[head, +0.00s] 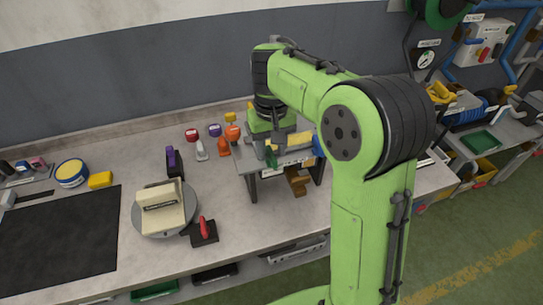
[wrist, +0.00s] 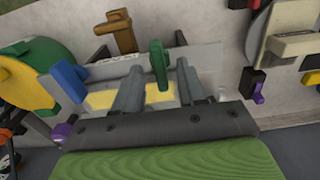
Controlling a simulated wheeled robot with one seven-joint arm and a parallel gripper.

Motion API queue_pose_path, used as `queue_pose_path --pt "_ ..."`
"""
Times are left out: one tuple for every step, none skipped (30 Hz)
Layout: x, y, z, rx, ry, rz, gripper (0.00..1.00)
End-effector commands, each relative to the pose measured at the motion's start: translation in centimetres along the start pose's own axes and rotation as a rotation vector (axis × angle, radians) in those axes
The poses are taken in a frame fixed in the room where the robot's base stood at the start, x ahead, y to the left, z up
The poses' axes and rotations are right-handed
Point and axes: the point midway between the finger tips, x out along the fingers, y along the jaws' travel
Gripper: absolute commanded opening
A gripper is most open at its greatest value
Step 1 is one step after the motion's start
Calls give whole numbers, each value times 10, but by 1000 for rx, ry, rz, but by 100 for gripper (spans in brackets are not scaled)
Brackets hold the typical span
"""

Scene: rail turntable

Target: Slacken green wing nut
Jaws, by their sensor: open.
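The green wing nut (wrist: 158,63) stands up in the wrist view at the grey raised fixture (wrist: 207,57). My gripper (wrist: 160,75) is open, with one grey finger to the left of the nut and one to the right. The nut appears between the fingers; I cannot tell whether either finger touches it. In the head view my gripper (head: 272,152) is down at the grey raised stand on the bench, and my arm hides part of this area. I cannot make out the nut clearly there.
A blue part (wrist: 70,82) and a brown part (wrist: 115,32) are near the fixture. Left on the bench are a round turntable (head: 143,228) with a beige block (head: 163,208), a red-handled clamp (head: 204,229) and a black mat (head: 60,235). Several small coloured knobs stand behind.

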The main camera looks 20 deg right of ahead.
Motion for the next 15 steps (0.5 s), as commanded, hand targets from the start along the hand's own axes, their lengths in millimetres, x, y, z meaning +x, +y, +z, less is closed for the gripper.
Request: queue_pose_path --pt "7 0 0 -1 -1 0 40" --pt "9 0 0 -1 -1 -1 40" --pt "11 0 0 -1 -1 -1 40" --pt "12 0 0 -1 0 -1 40" --pt "12 0 0 -1 0 -1 40" --pt "12 0 0 -1 1 -1 40" --pt "12 0 0 -1 1 -1 40" --pt "12 0 0 -1 1 0 40" --pt "12 0 0 -1 1 0 40" --pt "11 0 0 -1 1 0 40" --pt "11 0 0 -1 1 0 40" --pt "11 0 0 -1 1 0 34" --pt "11 0 0 -1 1 0 30" --pt "11 0 0 -1 1 0 25" --pt "11 0 0 -1 1 0 19"
